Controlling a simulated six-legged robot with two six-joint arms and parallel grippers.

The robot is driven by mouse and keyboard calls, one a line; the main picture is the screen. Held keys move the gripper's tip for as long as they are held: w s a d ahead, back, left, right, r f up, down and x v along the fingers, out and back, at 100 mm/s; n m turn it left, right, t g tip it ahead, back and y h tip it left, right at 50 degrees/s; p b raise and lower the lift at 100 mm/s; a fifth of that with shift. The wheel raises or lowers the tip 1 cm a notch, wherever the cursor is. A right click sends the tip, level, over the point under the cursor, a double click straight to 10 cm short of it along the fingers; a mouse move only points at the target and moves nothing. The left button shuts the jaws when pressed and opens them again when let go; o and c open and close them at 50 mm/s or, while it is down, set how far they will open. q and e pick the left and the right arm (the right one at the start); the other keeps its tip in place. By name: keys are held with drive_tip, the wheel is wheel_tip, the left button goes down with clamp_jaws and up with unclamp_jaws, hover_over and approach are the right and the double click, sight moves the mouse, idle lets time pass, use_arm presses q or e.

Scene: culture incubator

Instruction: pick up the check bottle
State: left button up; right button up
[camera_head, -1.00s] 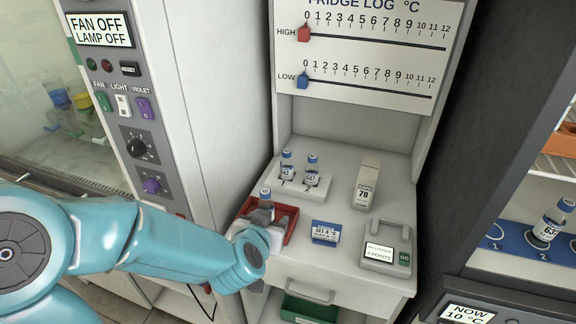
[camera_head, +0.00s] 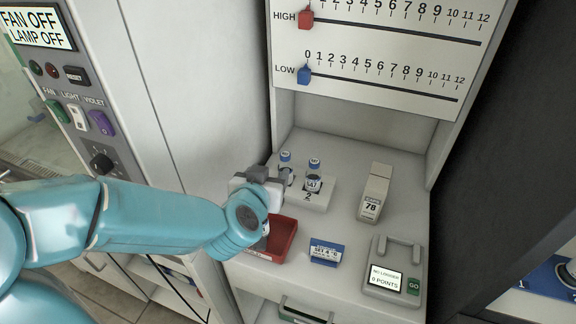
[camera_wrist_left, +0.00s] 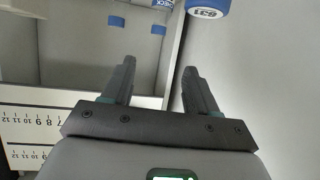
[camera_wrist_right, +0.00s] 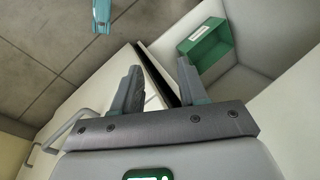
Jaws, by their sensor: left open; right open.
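Two blue-capped bottles stand in a white two-place rack (camera_head: 319,196) on the counter, a left bottle (camera_head: 285,157) and a right bottle (camera_head: 313,180). In the left wrist view, the open left jaws (camera_wrist_left: 157,80) are empty. My right gripper (camera_wrist_right: 160,75) is open and empty.
A red tray (camera_head: 284,240) sits in front of the rack, partly hidden by my left arm. A green bin (camera_wrist_right: 206,44) is below.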

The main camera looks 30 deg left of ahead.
use_arm(q)
drive_tip(key=p, duration=0.2)
approach(284, 157)
drive_tip(key=a+r+x, duration=0.1)
drive_tip(key=x, duration=0.6)
drive_tip(key=p+x, duration=0.1)
drive_tip(key=x, duration=0.1)
drive_tip(key=d+f+x, duration=0.1)
drive_tip(key=x, duration=0.1)
drive_tip(key=shift+w+a+f, duration=0.15)
drive_tip(key=shift+w, duration=0.05)
drive_tip(key=shift+s, duration=0.1)
clamp_jaws()
